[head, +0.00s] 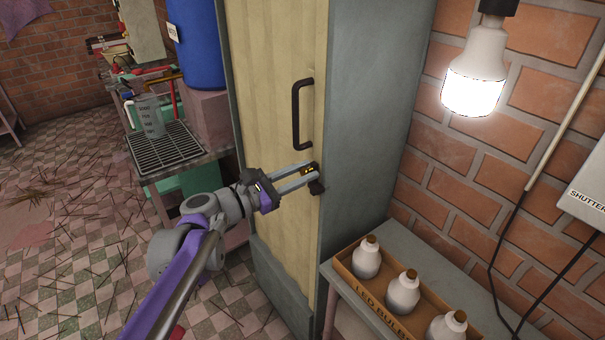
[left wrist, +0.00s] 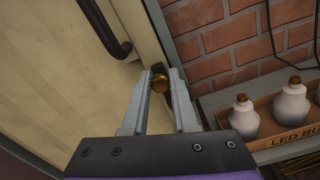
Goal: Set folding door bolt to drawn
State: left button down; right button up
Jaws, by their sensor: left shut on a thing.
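The folding door (head: 268,80) is a tall pale wooden panel in a grey-green frame. Its bolt shows in the left wrist view as a round brass knob (left wrist: 160,84) with a dark part behind it, near the door's edge. In the head view, a dark piece of the bolt (head: 316,187) shows just below the fingertips. My left gripper (head: 311,170) is shut on the bolt's knob, below the dark door handle (head: 297,115). The fingers hide part of the bolt, and I cannot tell its exact position. My right gripper is not in view.
At the right, a wooden crate (head: 348,274) of white bulb-shaped bottles stands on a grey bench (head: 385,238) beside the cabinet. A lit lamp (head: 474,80) hangs before the brick wall. At the left stand a bench with a black grate (head: 163,150) and a blue drum (head: 196,45).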

pick_arm(q)
notch_tip(320, 180, up, 2)
jog(key=shift+p, duration=0.5)
jog(key=shift+f, duration=0.1)
jog(key=c, duration=0.7)
grip_release()
jog(key=v, duration=1.1)
jog(key=shift+d, duration=0.1)
